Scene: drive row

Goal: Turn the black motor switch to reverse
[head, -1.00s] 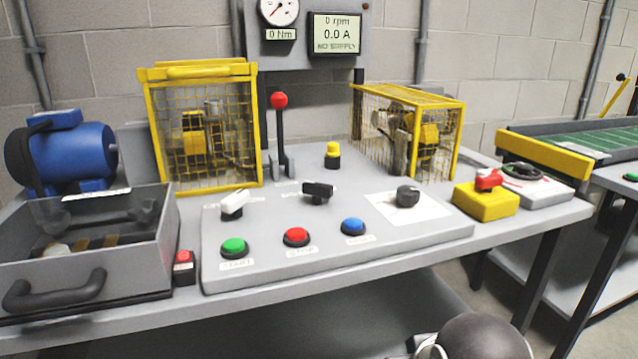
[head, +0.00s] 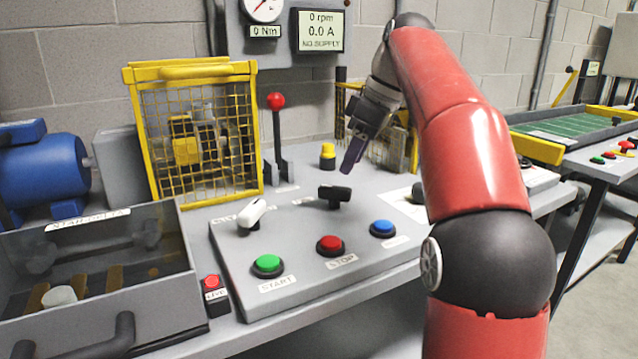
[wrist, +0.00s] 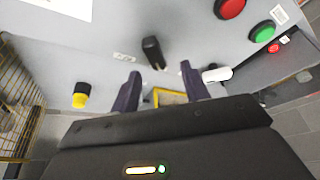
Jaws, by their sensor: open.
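The black motor switch (head: 334,195) is a black bar handle on the sloped grey panel, between the white switch (head: 252,214) and the arm. My gripper (head: 352,158) hangs above and slightly behind it in the head view, apart from it. In the wrist view the black switch (wrist: 153,52) stands ahead of the two fingertips of my gripper (wrist: 160,72), roughly between them in the picture. The jaws are open and empty. The switch's label is mostly hidden or too small to read.
Green (head: 267,264), red (head: 330,244) and blue (head: 382,228) buttons line the panel's front. A red-knobbed lever (head: 277,130) and a yellow button (head: 327,153) stand behind. A yellow mesh guard (head: 195,135) stands at left. My arm hides part of the dark knob (head: 417,192). The display reads NO SUPPLY.

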